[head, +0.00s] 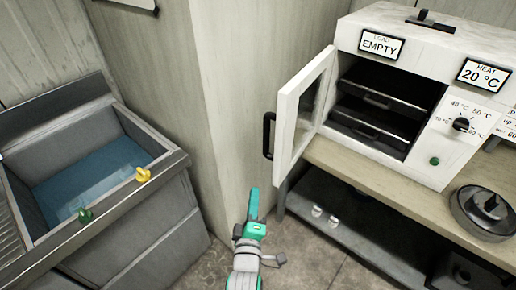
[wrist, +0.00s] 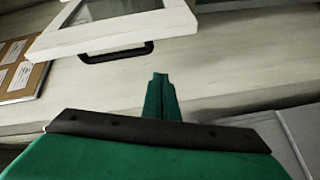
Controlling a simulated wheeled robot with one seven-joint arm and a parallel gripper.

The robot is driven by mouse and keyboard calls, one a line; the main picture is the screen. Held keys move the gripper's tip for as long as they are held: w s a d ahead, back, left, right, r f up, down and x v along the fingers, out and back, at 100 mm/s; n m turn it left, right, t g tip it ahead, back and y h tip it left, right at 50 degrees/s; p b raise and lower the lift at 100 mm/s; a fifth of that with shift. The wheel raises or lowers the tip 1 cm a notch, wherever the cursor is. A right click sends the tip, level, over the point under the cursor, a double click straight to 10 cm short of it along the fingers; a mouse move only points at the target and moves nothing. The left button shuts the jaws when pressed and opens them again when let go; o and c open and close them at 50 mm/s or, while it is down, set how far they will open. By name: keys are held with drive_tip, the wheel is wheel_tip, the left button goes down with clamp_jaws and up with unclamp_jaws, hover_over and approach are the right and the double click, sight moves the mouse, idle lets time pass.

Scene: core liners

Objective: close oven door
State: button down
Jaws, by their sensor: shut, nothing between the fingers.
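The oven (head: 395,90) is a white box on a bench, with labels "LOAD EMPTY" and "HEAT 20 °C". Its white-framed glass door (head: 301,112) stands open, swung out to the left, showing dark trays (head: 378,100) inside. A black handle (head: 268,135) is on the door's outer edge. In the wrist view the door (wrist: 120,25) and its handle (wrist: 117,54) show at the top. My green gripper (head: 254,192) is shut and empty, below and left of the door, apart from it. Its closed fingers show in the wrist view (wrist: 160,80).
A metal sink (head: 160,165) with blue water and green and yellow taps stands at left. A wall corner (head: 205,90) is behind my gripper. Small white cups (head: 317,211) stand on the lower shelf.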

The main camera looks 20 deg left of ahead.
drive_tip(key=w+a+r+n, duration=0.4)
drive_tip(key=w+a+r, duration=0.1)
drive_tip(key=r, duration=0.2)
drive_tip(key=x, duration=1)
drive_tip(key=shift+y, duration=0.4)
drive_tip(key=shift+s+d, duration=0.2)
drive_tip(key=shift+d, duration=0.8)
drive_tip(key=shift+s+d, duration=0.15)
drive_tip(key=shift+d, duration=0.85)
